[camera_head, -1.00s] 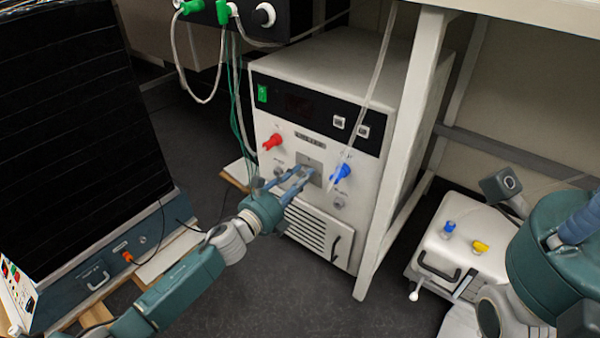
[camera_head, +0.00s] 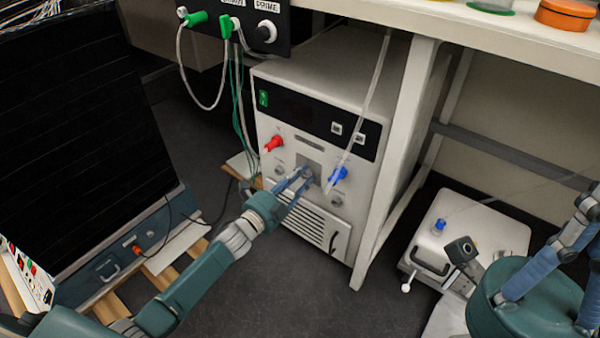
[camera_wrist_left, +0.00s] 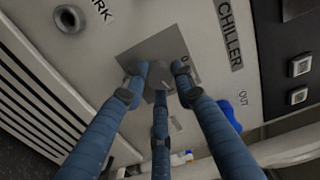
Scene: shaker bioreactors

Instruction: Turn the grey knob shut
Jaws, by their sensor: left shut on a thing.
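The chiller (camera_head: 320,85) is a white box with a dark front band, standing on the floor under a bench. On its front is a square grey plate (camera_head: 314,160); it also shows in the wrist view (camera_wrist_left: 165,48). The small grey knob (camera_wrist_left: 161,77) sits on that plate, partly hidden by fingers. My left gripper (camera_head: 305,174) reaches the plate from the front left. Its blue fingers are closed around the knob in the wrist view (camera_wrist_left: 159,82). My right gripper (camera_head: 592,205) is at the right edge, partly cut off, away from the chiller.
A red fitting (camera_head: 274,143) and a blue fitting (camera_head: 338,175) flank the plate. A clear tube (camera_head: 362,110) hangs across the chiller's front. The white bench leg (camera_head: 392,170) stands close on the right. A small white device (camera_head: 470,232) is at the right.

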